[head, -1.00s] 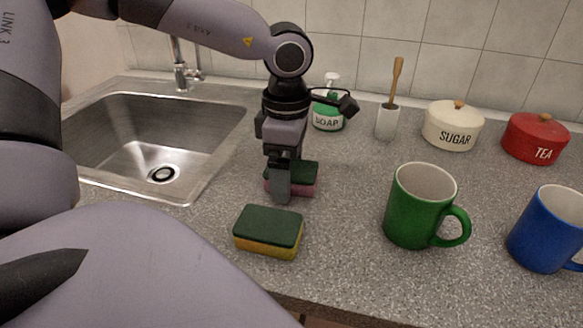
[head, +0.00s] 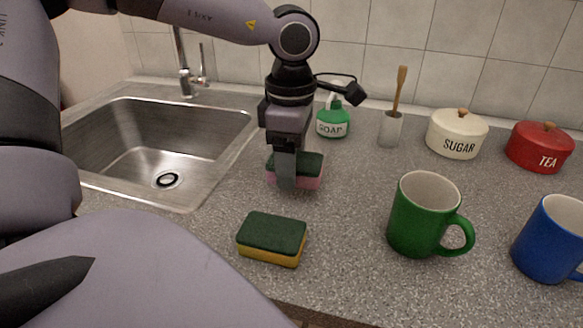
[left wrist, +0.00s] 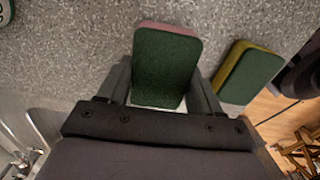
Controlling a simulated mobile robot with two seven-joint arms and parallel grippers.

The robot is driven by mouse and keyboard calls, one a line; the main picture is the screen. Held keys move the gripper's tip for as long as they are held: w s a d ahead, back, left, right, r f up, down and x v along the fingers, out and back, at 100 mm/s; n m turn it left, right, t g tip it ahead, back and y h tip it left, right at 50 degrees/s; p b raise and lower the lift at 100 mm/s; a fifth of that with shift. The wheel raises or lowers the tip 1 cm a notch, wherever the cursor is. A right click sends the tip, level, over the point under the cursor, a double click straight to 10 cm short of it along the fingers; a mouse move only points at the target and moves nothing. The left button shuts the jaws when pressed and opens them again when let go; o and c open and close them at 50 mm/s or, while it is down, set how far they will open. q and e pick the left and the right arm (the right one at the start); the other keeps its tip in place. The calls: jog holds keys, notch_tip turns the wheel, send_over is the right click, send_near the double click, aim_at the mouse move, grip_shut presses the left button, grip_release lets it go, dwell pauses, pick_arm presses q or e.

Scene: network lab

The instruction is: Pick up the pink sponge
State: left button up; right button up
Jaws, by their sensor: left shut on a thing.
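The pink sponge (head: 311,177) has a dark green top and a pink lower layer. It is between the fingers of my left gripper (head: 287,180), which is shut on it just right of the sink. In the left wrist view the sponge (left wrist: 166,62) sits between the two fingers of the gripper (left wrist: 162,85), its green face toward the camera. The near finger hides part of the sponge in the head view. Whether it clears the counter is hard to tell. My right gripper is not in view.
A yellow sponge with a green top (head: 272,238) lies in front on the counter. A green mug (head: 421,215) and blue mug (head: 552,240) stand to the right. A soap bottle (head: 333,122), brush holder (head: 390,130), sugar pot (head: 457,135) and tea pot (head: 540,147) stand behind. The sink (head: 150,140) is left.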

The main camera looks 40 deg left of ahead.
pick_arm(q)
notch_tip(320, 180, up, 17)
jog(key=p, duration=0.1)
jog(key=shift+p, duration=0.35)
